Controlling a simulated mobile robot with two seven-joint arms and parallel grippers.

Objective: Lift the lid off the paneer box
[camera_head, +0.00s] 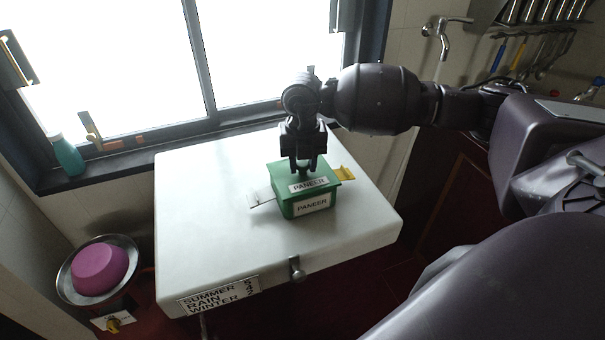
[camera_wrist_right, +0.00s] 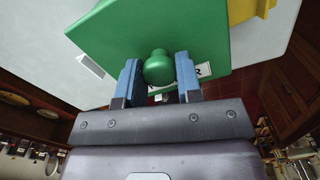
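The paneer box (camera_head: 294,212) is green with a white PANEER label and stands on the white chest top. Its green lid (camera_head: 324,179), also labelled PANEER, lies on it. In the right wrist view, the lid (camera_wrist_right: 110,38) fills the upper middle, with its round green knob (camera_wrist_right: 158,67) in the centre. My right gripper (camera_head: 306,170) points down over the lid. Its blue fingers (camera_wrist_right: 159,76) stand on both sides of the knob, very close to it. I cannot tell whether they press on it. My left gripper is not in view.
The white chest top (camera_head: 200,200) is mostly bare around the box. A yellow tab (camera_head: 345,173) and a pale tab (camera_head: 260,198) lie beside the box. A pink bowl-like object (camera_head: 99,268) is at lower left. A teal bottle (camera_head: 67,155) stands on the windowsill.

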